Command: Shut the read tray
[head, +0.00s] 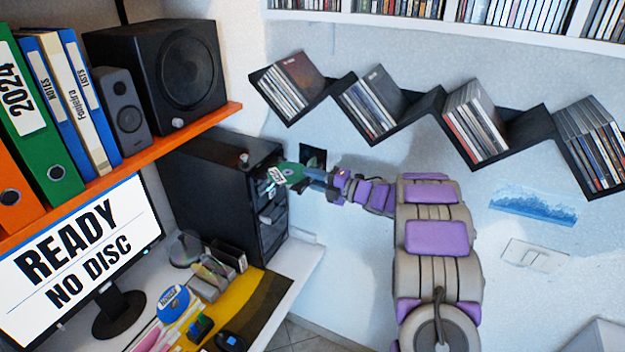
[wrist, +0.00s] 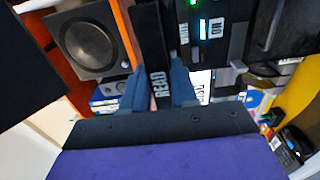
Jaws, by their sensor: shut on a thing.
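The black computer tower (head: 215,185) stands under the orange shelf, with its drive fronts facing right. My gripper (head: 312,177) is beside its upper front. In the wrist view, a black strip marked READ, the read tray's front (wrist: 150,40), stands out from the tower between the blue fingers of my gripper (wrist: 160,88). The fingers are shut on it. A green disc with a white label (head: 292,168) shows between gripper and tower in the head view. I cannot tell whether it lies in the tray. The tray's bed is mostly hidden.
The monitor (head: 80,250) reads READY NO DISC. A zigzag rack (head: 418,105) of disc cases hangs on the wall above my arm. A speaker (head: 165,70) and binders stand on the orange shelf (head: 130,148). Blue disc (head: 173,303) and clutter cover the desk.

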